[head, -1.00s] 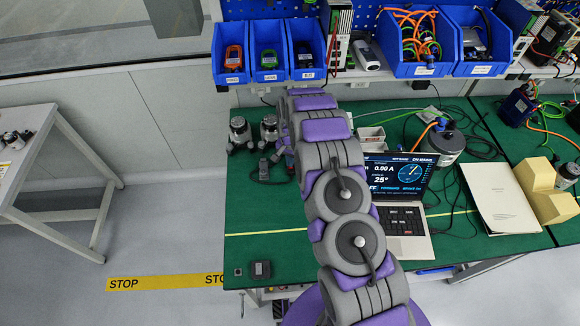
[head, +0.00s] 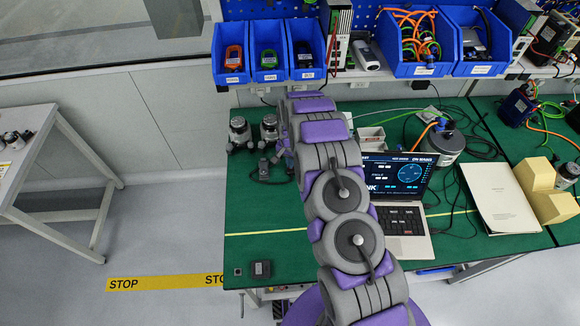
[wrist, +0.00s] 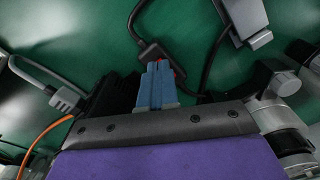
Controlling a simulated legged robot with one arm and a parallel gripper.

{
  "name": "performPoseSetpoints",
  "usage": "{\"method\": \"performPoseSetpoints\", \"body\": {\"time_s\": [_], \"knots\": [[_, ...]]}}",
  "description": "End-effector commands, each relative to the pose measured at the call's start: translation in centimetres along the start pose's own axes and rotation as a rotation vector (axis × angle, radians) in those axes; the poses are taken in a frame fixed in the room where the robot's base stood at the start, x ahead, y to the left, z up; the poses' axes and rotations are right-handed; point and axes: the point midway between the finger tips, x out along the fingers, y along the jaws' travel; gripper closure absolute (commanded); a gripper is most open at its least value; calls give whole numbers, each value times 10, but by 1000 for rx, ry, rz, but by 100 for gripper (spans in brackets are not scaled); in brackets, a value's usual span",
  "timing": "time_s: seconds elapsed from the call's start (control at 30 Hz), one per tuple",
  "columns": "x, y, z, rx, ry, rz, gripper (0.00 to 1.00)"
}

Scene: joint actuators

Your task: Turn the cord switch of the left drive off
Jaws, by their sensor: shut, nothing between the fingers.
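My gripper (wrist: 157,88) shows in the wrist view as two blue fingers shut together, with nothing between them. The fingertips are at a small black in-line cord switch (wrist: 150,52) with a bit of red by the fingers. Its cord runs up over the green mat; the fingers cover part of the switch, so its position cannot be read. I cannot tell whether the tips touch it. In the head view two grey drives, the left one (head: 240,132) and another (head: 270,130), stand at the bench's back left. My arm hides the gripper there.
A grey device (head: 264,169) with a cable lies in front of the drives. A laptop (head: 397,185) stands right of my arm. Blue bins (head: 231,75) hang above the back edge. A grey cable plug (wrist: 65,97) is left of the fingers.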

Motion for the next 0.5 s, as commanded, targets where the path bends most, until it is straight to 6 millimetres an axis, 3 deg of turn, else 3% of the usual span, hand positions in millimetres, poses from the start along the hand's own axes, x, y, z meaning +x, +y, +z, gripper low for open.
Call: {"method": "performPoseSetpoints", "body": {"time_s": [0.17,0.5], "knots": [[-2,0,0,0,-2,2,100],[-28,1,0,0,0,0,100]]}}
